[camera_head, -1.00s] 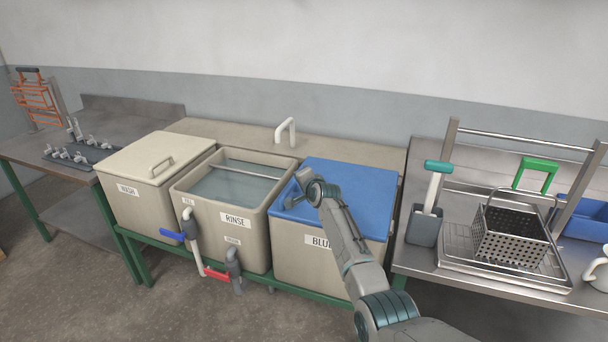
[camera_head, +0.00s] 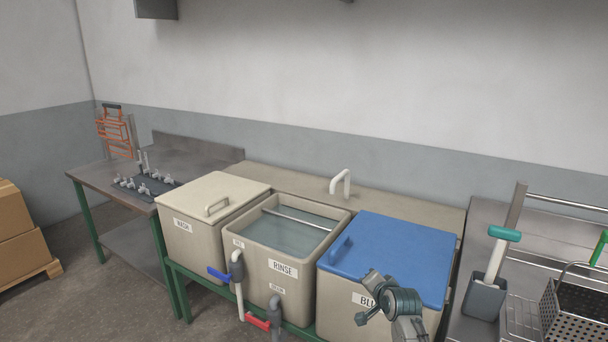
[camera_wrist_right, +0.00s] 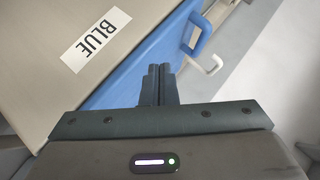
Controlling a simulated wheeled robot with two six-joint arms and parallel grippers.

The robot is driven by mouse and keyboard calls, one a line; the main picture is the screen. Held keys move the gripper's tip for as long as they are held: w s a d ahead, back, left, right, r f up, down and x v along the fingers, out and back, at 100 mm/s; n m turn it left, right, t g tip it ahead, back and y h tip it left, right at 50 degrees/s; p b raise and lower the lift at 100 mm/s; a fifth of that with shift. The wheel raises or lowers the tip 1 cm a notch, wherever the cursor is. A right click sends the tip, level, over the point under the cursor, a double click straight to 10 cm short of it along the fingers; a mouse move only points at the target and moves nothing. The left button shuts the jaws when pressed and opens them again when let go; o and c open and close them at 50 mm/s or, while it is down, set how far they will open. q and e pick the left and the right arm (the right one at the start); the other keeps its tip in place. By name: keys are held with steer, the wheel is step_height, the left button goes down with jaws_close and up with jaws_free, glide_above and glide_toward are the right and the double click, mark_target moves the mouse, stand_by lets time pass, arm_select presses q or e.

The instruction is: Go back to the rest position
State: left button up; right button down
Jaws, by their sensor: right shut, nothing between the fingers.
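My right gripper (camera_head: 370,286) is in front of the BLUE tank's blue lid (camera_head: 395,255), near its front edge. In the right wrist view its two fingers (camera_wrist_right: 158,72) are together with nothing between them. That view also shows the BLUE label (camera_wrist_right: 95,40) and the blue lid handle (camera_wrist_right: 202,38), apart from the fingers. The blue lid lies on its tank. My left gripper is not in view.
The RINSE tank (camera_head: 285,295) stands open with liquid in it. The lidded WASH tank (camera_head: 190,240) is left of it. A white spout (camera_head: 341,183) rises behind. A perforated basket (camera_head: 580,325) and a green-handled tool (camera_head: 505,234) are at right.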

steer(key=s+d+f+n+g, duration=0.15)
steer(key=s+f, duration=0.25)
steer(key=s, duration=0.5)
steer(key=s+d+f+n+g+h, duration=0.1)
steer(key=s+f+n, duration=0.15)
steer(key=s, duration=0.55)
steer(key=s+d+f+n+g, duration=0.15)
steer(key=s+f, duration=0.25)
steer(key=s, duration=0.5)
steer(key=s+d+r+n+g+h, duration=0.15)
steer(key=s+n+g, duration=0.3)
steer(key=s, duration=1.95)
steer(key=d+f+g, duration=0.1)
steer(key=d+f, duration=0.2)
steer(key=f, duration=2.8)
steer(key=s+d+f+g, duration=0.1)
steer(key=s+f, duration=1.7)
steer(key=shift+s+d, duration=0.2)
steer(key=shift+s, duration=0.2)
